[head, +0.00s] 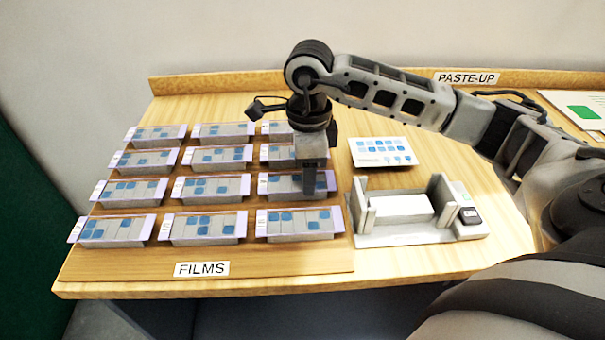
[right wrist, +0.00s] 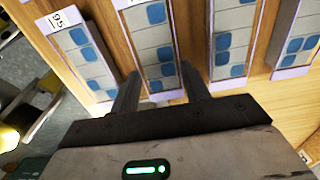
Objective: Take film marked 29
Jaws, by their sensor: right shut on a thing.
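Several framed films with grey and blue squares lie in rows on the wooden FILMS board (head: 330,262). My right gripper (head: 310,192) points down over the right column. It is shut on the film (head: 283,188) in the second row from the front. In the right wrist view my fingers (right wrist: 157,88) stand on either side of this film (right wrist: 152,55). Its number tag is not readable. A neighbouring film (right wrist: 85,50) carries a tag (right wrist: 62,18) that seems to read 95. The number 29 is not legible anywhere. My left gripper is out of view.
A grey holder (head: 415,233) with upright walls and a white pad stands right of the films. A white card (head: 382,152) with blue squares lies behind it. A PASTE-UP sign (head: 467,78) and a green-marked sheet (head: 578,110) are at the back right. Neighbouring films lie close to my fingers.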

